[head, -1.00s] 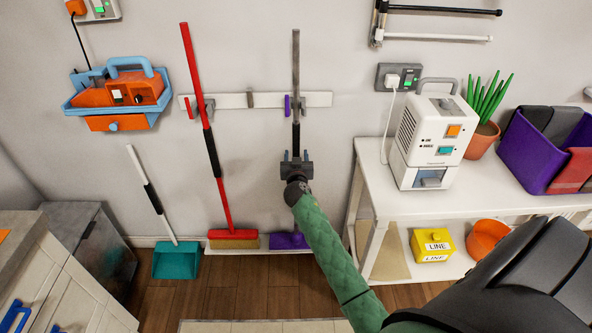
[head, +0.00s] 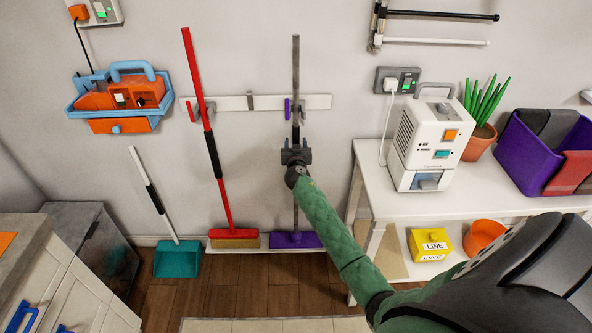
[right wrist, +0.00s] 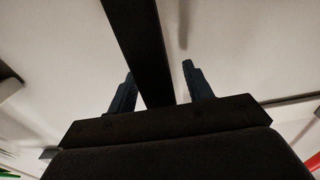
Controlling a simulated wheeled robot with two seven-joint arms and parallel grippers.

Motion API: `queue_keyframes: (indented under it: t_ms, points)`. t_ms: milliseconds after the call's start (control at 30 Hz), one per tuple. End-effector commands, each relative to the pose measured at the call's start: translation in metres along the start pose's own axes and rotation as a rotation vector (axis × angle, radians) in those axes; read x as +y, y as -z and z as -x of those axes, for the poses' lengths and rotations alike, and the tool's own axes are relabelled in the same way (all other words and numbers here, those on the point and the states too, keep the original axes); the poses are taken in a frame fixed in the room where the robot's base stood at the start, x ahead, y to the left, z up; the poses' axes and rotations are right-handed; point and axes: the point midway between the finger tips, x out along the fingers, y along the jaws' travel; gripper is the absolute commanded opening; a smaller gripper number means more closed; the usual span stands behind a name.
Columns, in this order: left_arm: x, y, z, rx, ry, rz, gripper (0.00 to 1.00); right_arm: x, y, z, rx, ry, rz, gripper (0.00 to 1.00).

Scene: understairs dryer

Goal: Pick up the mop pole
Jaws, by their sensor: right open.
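The mop has a grey pole (head: 296,75) and a purple head (head: 296,240). It stands upright against the wall, its head on a low ledge and its upper part at the wall rail (head: 260,102). My right gripper (head: 296,152) is at the pole below the rail, at the end of my green-sleeved arm. In the right wrist view, the dark pole (right wrist: 135,35) runs between the two spread fingers of the gripper (right wrist: 158,75), with a gap visible beside the right finger. The gripper hides part of the pole in the head view. My left gripper is out of view.
A red broom (head: 206,120) leans at the rail left of the mop, and a teal dustpan (head: 177,260) stands farther left. A white table (head: 385,195) with a white machine (head: 425,140) is close on the right of my arm.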

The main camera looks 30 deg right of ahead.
Motion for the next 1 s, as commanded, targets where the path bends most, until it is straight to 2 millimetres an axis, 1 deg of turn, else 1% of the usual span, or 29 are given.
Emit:
queue_keyframes:
  t_ms: [67,100,267,300,333,800,833,900,1000]
  points:
    - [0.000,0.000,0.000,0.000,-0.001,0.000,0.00,0.000,0.000,0.000,0.000,0.000,0.000,0.51]
    - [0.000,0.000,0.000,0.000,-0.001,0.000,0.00,0.000,0.000,0.000,0.000,0.000,0.000,0.43]
    - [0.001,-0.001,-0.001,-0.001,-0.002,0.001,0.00,0.000,0.000,0.000,0.000,0.000,0.000,0.12]
    - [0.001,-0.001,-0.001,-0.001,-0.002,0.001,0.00,0.000,0.000,0.000,0.000,0.000,0.000,0.04]
    - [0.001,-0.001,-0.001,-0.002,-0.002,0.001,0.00,0.000,0.000,0.000,0.000,0.000,0.000,0.00]
    - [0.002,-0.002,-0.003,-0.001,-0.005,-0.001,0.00,0.000,0.005,0.003,0.002,-0.001,-0.003,0.00]
    - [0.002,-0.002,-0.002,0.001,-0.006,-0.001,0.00,0.000,0.007,0.004,0.003,-0.001,-0.002,0.00]
    - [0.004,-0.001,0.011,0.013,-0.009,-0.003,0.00,0.000,0.017,0.004,0.004,-0.001,-0.002,0.00]
    - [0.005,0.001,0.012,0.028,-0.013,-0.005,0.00,0.000,0.031,0.004,0.005,0.001,-0.003,0.00]
